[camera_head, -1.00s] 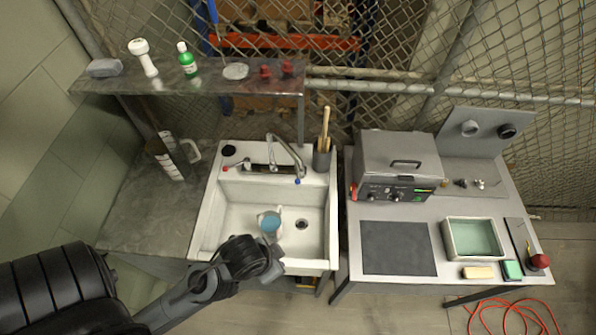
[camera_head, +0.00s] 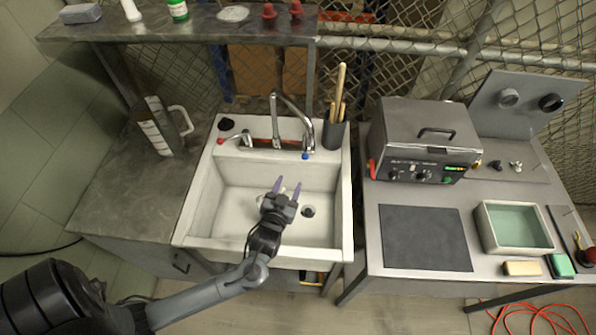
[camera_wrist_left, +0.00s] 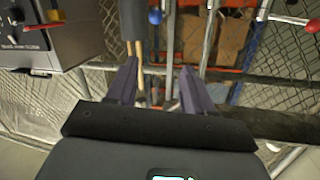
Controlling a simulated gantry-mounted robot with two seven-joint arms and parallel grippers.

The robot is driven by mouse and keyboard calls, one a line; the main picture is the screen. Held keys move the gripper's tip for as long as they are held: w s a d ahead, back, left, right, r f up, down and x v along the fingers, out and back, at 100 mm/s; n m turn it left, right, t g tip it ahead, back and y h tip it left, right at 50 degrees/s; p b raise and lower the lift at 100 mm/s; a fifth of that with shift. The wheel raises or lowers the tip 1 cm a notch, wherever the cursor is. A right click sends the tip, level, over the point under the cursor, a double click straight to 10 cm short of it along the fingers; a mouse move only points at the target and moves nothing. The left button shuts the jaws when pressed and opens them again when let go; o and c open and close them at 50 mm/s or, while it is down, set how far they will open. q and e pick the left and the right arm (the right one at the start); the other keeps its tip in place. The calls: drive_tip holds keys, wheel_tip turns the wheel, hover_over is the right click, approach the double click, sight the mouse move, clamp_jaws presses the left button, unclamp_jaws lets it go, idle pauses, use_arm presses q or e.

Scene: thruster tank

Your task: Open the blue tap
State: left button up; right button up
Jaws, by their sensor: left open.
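The blue tap (camera_head: 306,155) is a small blue-tipped handle at the right of the sink's chrome faucet (camera_head: 277,125). It also shows at the top of the left wrist view (camera_wrist_left: 155,16). The red tap (camera_head: 221,141) is on the left side of the faucet. My left gripper (camera_head: 287,186) is open and empty over the sink basin, with its purple fingers pointing toward the faucet. It is below the blue tap in the head view and apart from it. In the left wrist view the fingers (camera_wrist_left: 159,68) are spread. My right gripper is not in view.
A dark holder with wooden utensils (camera_head: 333,134) stands close right of the blue tap. A grey machine (camera_head: 425,140) is farther right. A metal shelf (camera_head: 200,27) overhangs at the back.

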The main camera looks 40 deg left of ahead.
use_arm(q)
drive_tip(key=b, duration=0.7)
approach(305, 157)
wheel_tip(305, 157, down, 3)
drive_tip(key=s, duration=0.1)
drive_tip(key=shift+t+y, duration=0.5)
drive_tip(key=shift+t, duration=0.1)
drive_tip(key=b+x, duration=0.1)
drive_tip(key=x, duration=0.3)
drive_tip(key=b+x, duration=0.1)
drive_tip(key=x, duration=0.2)
drive_tip(key=b+x, duration=0.1)
drive_tip(key=x, duration=0.3)
drive_tip(key=shift+w+r, duration=0.35)
drive_tip(key=shift+w, duration=0.05)
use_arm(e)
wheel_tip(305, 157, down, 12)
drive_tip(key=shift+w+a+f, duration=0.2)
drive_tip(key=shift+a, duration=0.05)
use_arm(q)
drive_tip(key=shift+d, duration=0.1)
clamp_jaws()
